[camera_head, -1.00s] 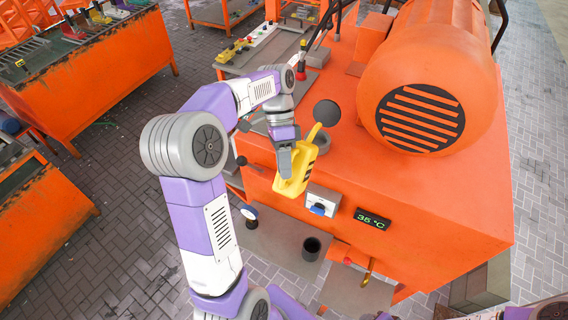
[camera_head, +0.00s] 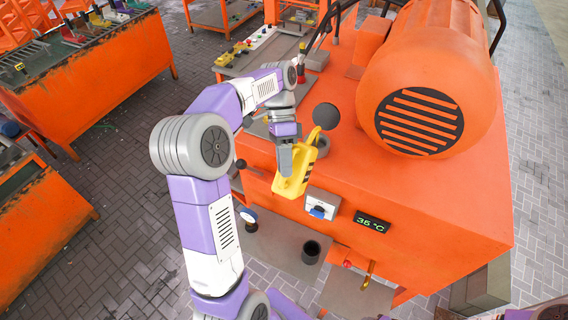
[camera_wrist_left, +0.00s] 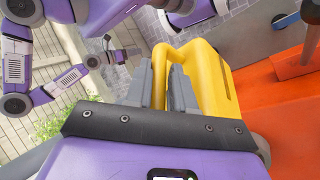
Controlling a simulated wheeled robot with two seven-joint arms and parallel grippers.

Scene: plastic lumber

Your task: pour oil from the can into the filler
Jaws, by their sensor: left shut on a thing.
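The yellow oil can (camera_head: 292,184) is off the machine's top, at the near left edge of the orange machine. My left gripper (camera_head: 285,160) is shut on the can's handle; the can also shows in the left wrist view (camera_wrist_left: 212,85), with the grey fingers (camera_wrist_left: 168,88) at its handle. The can is tilted, its spout end up near the grey filler neck (camera_head: 324,148). A dark round cap (camera_head: 326,116) stands just behind the neck. The can partly hides the filler, and I cannot see any oil. Part of my other arm shows in the left wrist view (camera_wrist_left: 115,52), too small to judge its fingers.
The orange machine (camera_head: 440,195) carries a large motor (camera_head: 425,80) on the right. A blue-knobbed switch box (camera_head: 322,206) and a temperature display (camera_head: 372,221) are on its front. A dark cup (camera_head: 311,251) stands on the grey shelf below. Orange benches fill the left.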

